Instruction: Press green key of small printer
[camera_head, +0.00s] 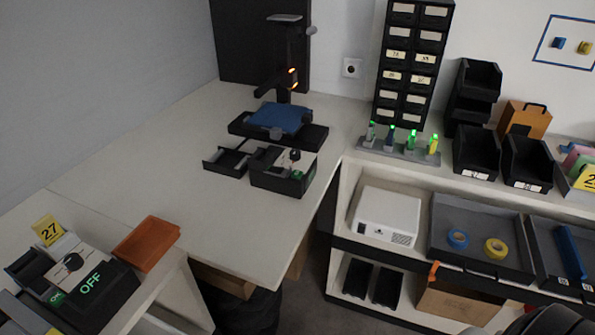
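A small black boxy device (283,181), which looks like the small printer, stands on the white table. A small green spot (297,175), seemingly its green key, shows on its top right part. A dark round knob or part and a pale patch also show on its top. A low open black tray (226,161) sits directly left of it. Nothing is touching the green spot. Neither of my grippers can be made out. A dark rounded shape at the bottom right edge may be part of my arm.
A black stand with a blue item (281,117) stands behind the device. A black ON/OFF unit (97,300) and orange tray (146,243) are at the lower left. A white box (385,214) sits on the right shelf. The table's front part is clear.

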